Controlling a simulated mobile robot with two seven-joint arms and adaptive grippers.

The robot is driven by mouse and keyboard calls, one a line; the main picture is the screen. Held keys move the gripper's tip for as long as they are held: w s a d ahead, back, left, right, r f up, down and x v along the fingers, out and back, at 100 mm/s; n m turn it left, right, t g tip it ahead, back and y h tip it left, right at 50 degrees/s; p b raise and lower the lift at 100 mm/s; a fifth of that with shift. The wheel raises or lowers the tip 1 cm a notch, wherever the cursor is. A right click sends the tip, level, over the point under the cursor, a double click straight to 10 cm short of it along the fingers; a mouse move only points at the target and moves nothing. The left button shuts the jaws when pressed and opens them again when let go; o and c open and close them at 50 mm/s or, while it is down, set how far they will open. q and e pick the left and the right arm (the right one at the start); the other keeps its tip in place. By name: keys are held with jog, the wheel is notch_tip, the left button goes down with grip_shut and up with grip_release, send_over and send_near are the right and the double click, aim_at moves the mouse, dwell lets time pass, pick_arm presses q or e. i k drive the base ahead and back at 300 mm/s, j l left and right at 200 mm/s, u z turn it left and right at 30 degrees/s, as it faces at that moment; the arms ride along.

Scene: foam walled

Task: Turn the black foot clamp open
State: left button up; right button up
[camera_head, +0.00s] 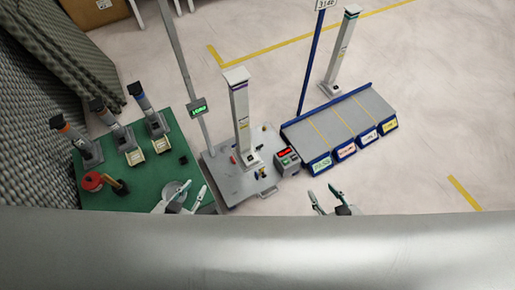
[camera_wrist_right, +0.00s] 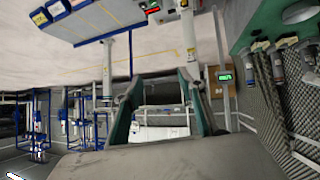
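A white column (camera_head: 240,115) stands upright on a grey base plate (camera_head: 228,187) in the middle of the head view. Small dark and yellow parts (camera_head: 261,174) sit at the column's foot; I cannot tell which of them is the black foot clamp or how it is turned. My left gripper (camera_head: 192,187) is open over the green table's front right corner, left of the plate. My right gripper (camera_head: 323,192) is open and empty, right of the plate and apart from it. Its spread fingers also show in the right wrist view (camera_wrist_right: 160,108).
A device with a red display (camera_head: 287,160) sits at the plate's right edge. A grey rack with labelled blue bins (camera_head: 340,125) and a second white column (camera_head: 342,50) are beyond. Floor at right is clear.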

aim_at(259, 147)
jog(key=u, duration=0.25)
jog(key=i+l+u, duration=0.1)
jog(key=l+u, duration=0.2)
jog(key=u, duration=0.15)
jog(key=i+l+u, duration=0.1)
jog(key=l+u, duration=0.7)
jog(key=l, duration=0.5)
jog(key=l+u, duration=0.1)
jog(key=l, duration=0.4)
jog(key=k+l+u, duration=0.1)
jog(key=l, duration=1)
jog(key=k+l, duration=0.15)
jog(key=l, duration=1.15)
jog(key=i+l, duration=0.25)
jog(key=i, duration=0.15)
jog(key=u, duration=0.05)
